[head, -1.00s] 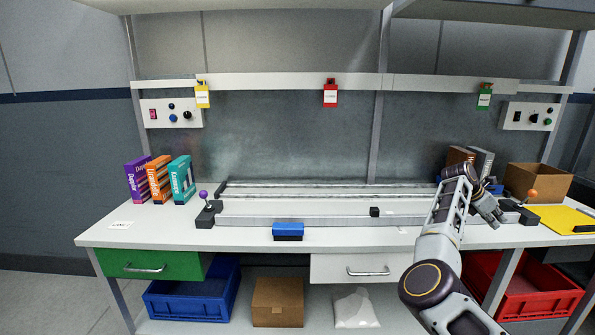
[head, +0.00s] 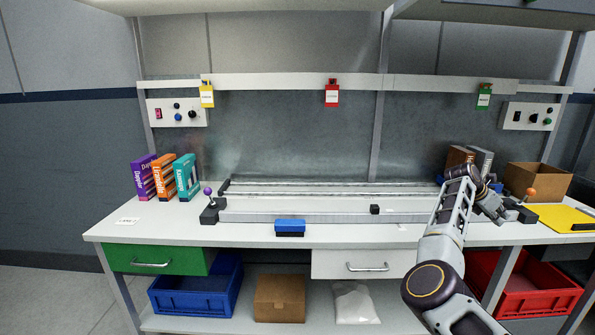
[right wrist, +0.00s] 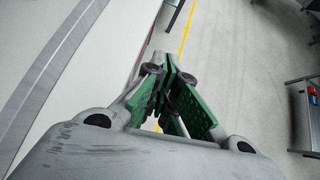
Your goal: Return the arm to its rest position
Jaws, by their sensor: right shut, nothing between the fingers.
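My right arm reaches up from the bottom right of the head view. Its right gripper (head: 497,215) is by the right end of the bench, beside the orange-knobbed lever (head: 531,193), and is small and partly turned away there. In the right wrist view the gripper (right wrist: 172,78) shows its green-padded fingers closed together with nothing between them, with pale floor and a yellow line beyond. My left arm and gripper are not in view.
The white workbench (head: 170,232) holds a rail fixture (head: 320,217), a blue-and-black block (head: 290,227), boxes at left, and an open cardboard box (head: 538,182) and yellow folder (head: 562,217) at right. Blue (head: 195,301) and red (head: 530,303) bins sit below.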

